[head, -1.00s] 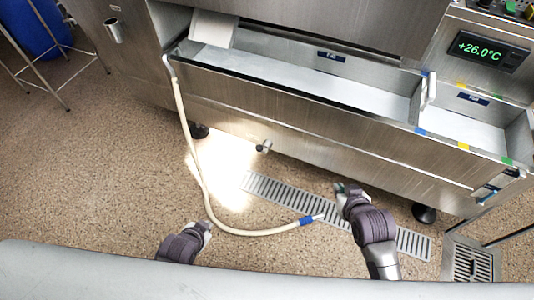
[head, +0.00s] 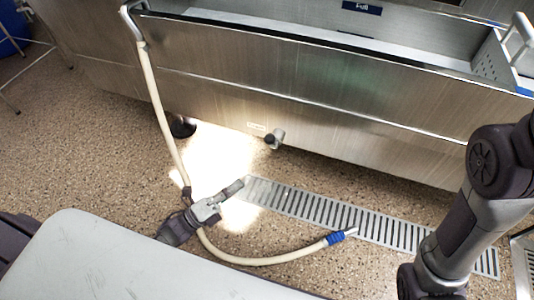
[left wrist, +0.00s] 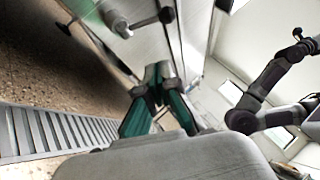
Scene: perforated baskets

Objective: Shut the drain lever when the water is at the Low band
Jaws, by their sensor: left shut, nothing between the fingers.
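The drain valve (head: 279,136) is a small steel stub with a dark lever knob (head: 269,139) low on the trough's front wall. In the left wrist view the dark lever knob (left wrist: 166,15) shows beyond the fingertips, beside the round steel stub (left wrist: 119,24). My left gripper (head: 238,187) is shut and empty, below and left of the lever and apart from it. Its teal fingers (left wrist: 158,72) meet in the left wrist view. The steel trough (head: 330,105) carries a blue Full label (head: 362,7). My right gripper is out of view.
A cream hose (head: 158,105) hangs from the trough's left end, passes by my left gripper and curves over the floor to a blue-collared nozzle (head: 337,237). A floor grate (head: 320,212) lies under the trough front.

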